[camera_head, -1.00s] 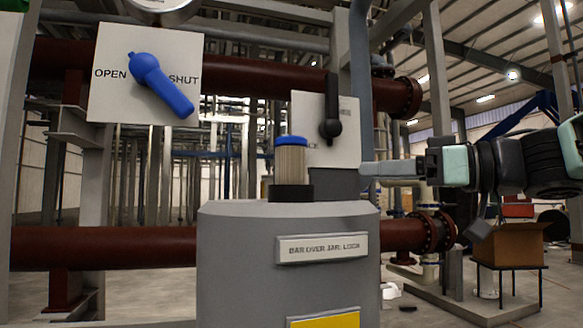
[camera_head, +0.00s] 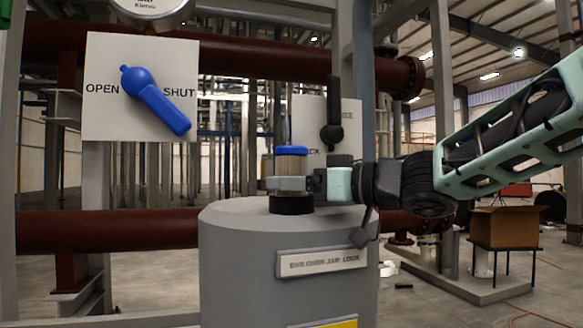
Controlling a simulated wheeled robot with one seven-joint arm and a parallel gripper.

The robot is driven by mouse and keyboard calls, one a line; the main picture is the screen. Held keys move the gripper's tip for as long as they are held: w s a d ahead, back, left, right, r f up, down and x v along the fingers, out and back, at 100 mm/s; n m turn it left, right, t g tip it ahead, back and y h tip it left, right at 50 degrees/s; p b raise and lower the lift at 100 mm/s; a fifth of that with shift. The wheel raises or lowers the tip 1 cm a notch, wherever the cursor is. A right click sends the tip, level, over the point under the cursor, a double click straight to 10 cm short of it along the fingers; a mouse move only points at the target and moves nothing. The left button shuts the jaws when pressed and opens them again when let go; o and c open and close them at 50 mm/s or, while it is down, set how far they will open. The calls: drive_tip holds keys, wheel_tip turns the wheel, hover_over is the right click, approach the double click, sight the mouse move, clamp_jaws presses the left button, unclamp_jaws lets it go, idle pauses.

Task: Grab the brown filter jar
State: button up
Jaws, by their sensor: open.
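The brown filter jar (camera_head: 291,164) stands upright with a blue cap, in a black base ring (camera_head: 291,205) on top of a grey cylindrical housing (camera_head: 240,255). My gripper (camera_head: 285,185) comes in level from the right, and its fingers are at the lower part of the jar, just above the black ring. A finger crosses in front of the jar and hides a band of it. The jaws are open. I cannot tell whether a finger touches the jar.
A panel (camera_head: 105,60) marked OPEN and SHUT carries a blue lever (camera_head: 155,98) at upper left. A black handle (camera_head: 333,115) on another panel is behind the jar. A label plate (camera_head: 322,262) is on the housing front. A cardboard box (camera_head: 504,226) stands on a stand at right.

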drive_tip(key=shift+w+a, duration=0.25)
drive_tip(key=shift+a, duration=0.2)
drive_tip(key=c, duration=1.1)
drive_tip(key=shift+r, duration=0.15)
